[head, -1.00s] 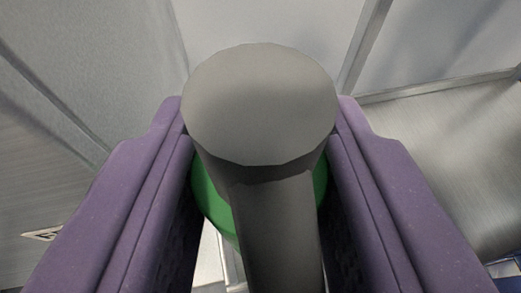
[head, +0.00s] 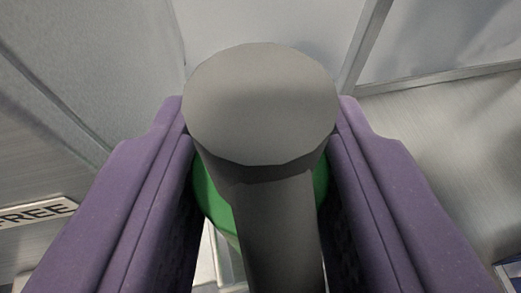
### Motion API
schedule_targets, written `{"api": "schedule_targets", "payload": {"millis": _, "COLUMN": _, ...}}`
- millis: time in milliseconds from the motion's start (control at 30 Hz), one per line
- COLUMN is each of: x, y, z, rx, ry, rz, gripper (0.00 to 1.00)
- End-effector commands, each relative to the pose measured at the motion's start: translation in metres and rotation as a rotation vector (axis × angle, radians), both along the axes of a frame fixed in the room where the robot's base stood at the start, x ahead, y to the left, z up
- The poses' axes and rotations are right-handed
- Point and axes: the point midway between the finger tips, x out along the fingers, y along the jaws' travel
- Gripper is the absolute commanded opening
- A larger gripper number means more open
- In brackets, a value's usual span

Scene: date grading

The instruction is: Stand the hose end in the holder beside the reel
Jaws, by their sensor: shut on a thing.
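A grey cylindrical piece with a wide round cap, which looks like the hose end (head: 260,105), fills the middle of the head view. Its narrower shaft runs down toward the bottom edge. A green ring or collar (head: 212,195) shows behind it, mostly hidden. The purple fingers of my gripper (head: 260,150) press in on both sides, shut on the hose end. I see neither the holder nor the reel in this view.
Pale grey panels (head: 270,22) with a metal frame strip (head: 365,45) stand beyond. A brushed metal surface (head: 450,150) lies at right. A sign reading "FREE" (head: 38,212) is at left. A small dark blue-edged thing (head: 510,272) shows at bottom right.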

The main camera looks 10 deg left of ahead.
Motion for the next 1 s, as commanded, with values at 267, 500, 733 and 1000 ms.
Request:
{"api": "schedule_targets", "payload": {"millis": 267, "x": 0.000, "y": 0.000, "z": -0.009, "rx": 0.000, "ry": -0.001, "rz": 0.000, "gripper": 0.00}}
{"api": "schedule_targets", "payload": {"millis": 500, "x": 0.000, "y": 0.000, "z": -0.014, "rx": -0.001, "ry": -0.001, "rz": 0.000, "gripper": 0.45}}
{"api": "schedule_targets", "payload": {"millis": 733, "x": 0.000, "y": 0.000, "z": -0.014, "rx": 0.000, "ry": -0.001, "rz": 0.000, "gripper": 0.68}}
{"api": "schedule_targets", "payload": {"millis": 1000, "x": -0.011, "y": -0.002, "z": -0.008, "rx": -0.001, "ry": 0.003, "rz": -0.001, "gripper": 0.68}}
